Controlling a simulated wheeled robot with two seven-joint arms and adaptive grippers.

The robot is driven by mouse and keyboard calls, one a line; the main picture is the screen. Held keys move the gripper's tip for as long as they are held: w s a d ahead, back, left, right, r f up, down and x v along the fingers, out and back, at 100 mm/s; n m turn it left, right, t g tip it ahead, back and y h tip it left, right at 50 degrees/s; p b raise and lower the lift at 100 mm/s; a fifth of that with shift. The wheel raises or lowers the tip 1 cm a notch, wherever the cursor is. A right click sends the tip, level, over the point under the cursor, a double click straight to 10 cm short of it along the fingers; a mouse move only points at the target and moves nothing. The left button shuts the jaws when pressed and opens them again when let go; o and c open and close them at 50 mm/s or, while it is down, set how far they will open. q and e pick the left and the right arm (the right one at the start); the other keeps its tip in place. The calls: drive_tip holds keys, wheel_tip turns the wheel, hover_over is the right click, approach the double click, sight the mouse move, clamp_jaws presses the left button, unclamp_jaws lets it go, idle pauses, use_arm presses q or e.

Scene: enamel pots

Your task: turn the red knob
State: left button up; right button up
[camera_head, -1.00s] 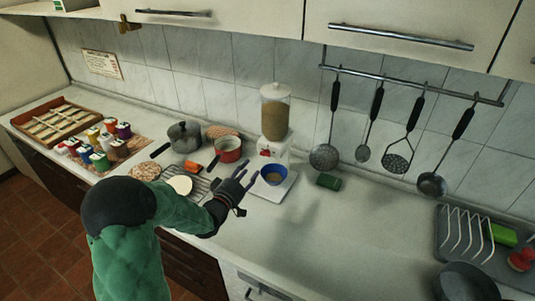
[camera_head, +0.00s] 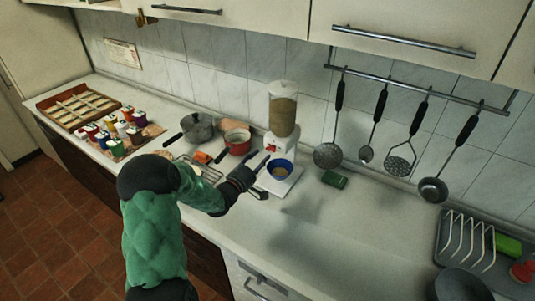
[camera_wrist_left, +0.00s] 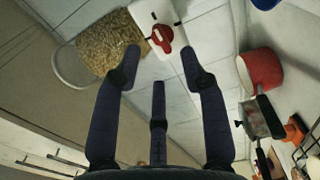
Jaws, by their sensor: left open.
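The red knob (camera_wrist_left: 162,37) sits on the white front of the grain dispenser (camera_wrist_left: 145,12), which appears upside down in the left wrist view. In the head view the knob (camera_head: 271,148) is small, below the clear tank of the dispenser (camera_head: 283,112). My left gripper (camera_head: 262,175) is open and empty, in front of the dispenser and left of a blue bowl (camera_head: 280,169). In the left wrist view the spread fingers of this gripper (camera_wrist_left: 163,65) point towards the knob, apart from it. My right gripper is not in view.
A red pot (camera_head: 238,143) and a grey pot (camera_head: 198,128) stand left of the dispenser. The blue bowl, with brownish contents, is on a white base. A green block (camera_head: 334,180) lies right of it. Utensils hang from a rail (camera_head: 420,88). The counter front is clear.

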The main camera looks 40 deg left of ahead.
sight(270, 150)
use_arm(q)
drive_tip(key=shift+w+a, duration=0.2)
drive_tip(key=shift+w, duration=1.1)
drive_tip(key=shift+w+a, duration=0.15)
drive_tip(key=shift+w, duration=1.15)
clamp_jaws()
